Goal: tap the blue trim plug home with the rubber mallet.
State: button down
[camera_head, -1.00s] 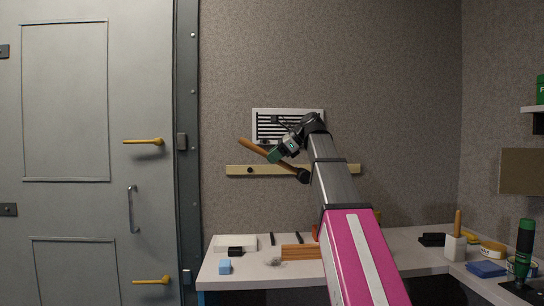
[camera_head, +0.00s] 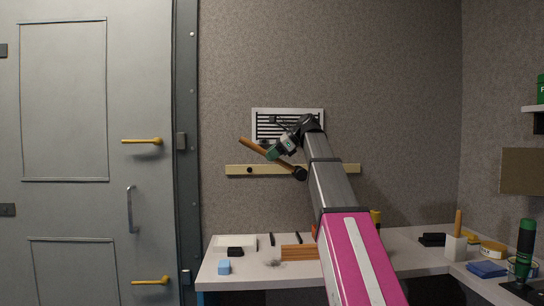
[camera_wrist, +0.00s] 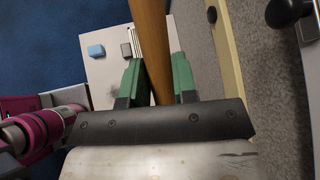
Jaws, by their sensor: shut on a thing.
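My gripper (camera_head: 277,151) is shut on the wooden handle of the mallet (camera_head: 258,147), in front of the wall. The handle slants from upper left to lower right, and a dark rounded head (camera_head: 300,174) shows at its lower right end. In the wrist view, the green fingers (camera_wrist: 159,82) hold the brown handle (camera_wrist: 152,40) between them.
A pale rail (camera_head: 235,170) with a dark peg and a vent grille (camera_head: 262,112) are on the wall around my gripper. Below, the bench (camera_head: 215,283) holds a white box, dark items and orange-brown strips. A grey door (camera_head: 65,110) with yellow handles stands left.

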jog(key=shift+w, duration=0.1)
dwell(0.3)
jog(key=shift+w, duration=1.95)
jog(key=shift+s, duration=1.1)
jog(key=shift+w, duration=0.35)
